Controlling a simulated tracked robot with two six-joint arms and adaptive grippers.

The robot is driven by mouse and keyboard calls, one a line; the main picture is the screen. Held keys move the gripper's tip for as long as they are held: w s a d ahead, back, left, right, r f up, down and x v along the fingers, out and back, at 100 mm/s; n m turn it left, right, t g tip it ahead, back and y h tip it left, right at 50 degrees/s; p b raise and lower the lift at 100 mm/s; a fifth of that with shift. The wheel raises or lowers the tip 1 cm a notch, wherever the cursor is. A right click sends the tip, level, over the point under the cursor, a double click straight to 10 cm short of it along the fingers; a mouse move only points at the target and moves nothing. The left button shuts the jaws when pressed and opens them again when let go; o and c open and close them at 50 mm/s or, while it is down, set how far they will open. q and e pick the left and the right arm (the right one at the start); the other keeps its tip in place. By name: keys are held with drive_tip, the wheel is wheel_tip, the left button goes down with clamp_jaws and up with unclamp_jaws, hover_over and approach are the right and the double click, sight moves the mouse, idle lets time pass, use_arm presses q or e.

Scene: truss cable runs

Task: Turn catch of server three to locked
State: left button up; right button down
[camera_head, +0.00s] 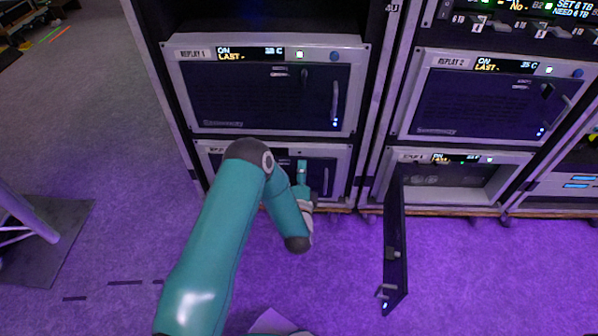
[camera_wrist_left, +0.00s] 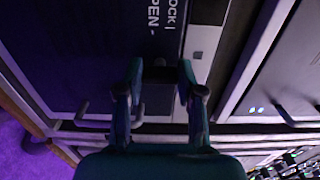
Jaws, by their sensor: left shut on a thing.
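Server three (camera_head: 343,163) is the lower unit of the left rack. Its label is partly covered by my left arm, and its door looks shut. My left gripper (camera_head: 302,168) is at the front of this door, left of its upright handle (camera_head: 325,181). In the left wrist view, my left gripper (camera_wrist_left: 161,82) has its two fingers on either side of the dark catch (camera_wrist_left: 160,74) and is shut on it. LOCK and OPEN lettering (camera_wrist_left: 163,30) shows beside the catch. The catch's exact angle is hard to tell. My right gripper is not in view.
Replay 1 (camera_head: 270,92) sits above, with its door shut. Replay 2 (camera_head: 475,98) is in the right rack. Below it, a server door (camera_head: 395,240) hangs open and juts out to the right of my arm. The carpet (camera_head: 110,215) on the left is mostly clear.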

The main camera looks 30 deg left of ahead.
use_arm(q)
drive_tip(key=shift+d+f, duration=0.15)
drive_tip(key=shift+f, duration=0.05)
drive_tip(key=o, duration=1)
drive_tip(key=shift+o, duration=0.8)
drive_tip(key=shift+r, duration=0.1)
drive_tip(key=v, duration=0.7)
drive_tip(key=shift+s, duration=0.3)
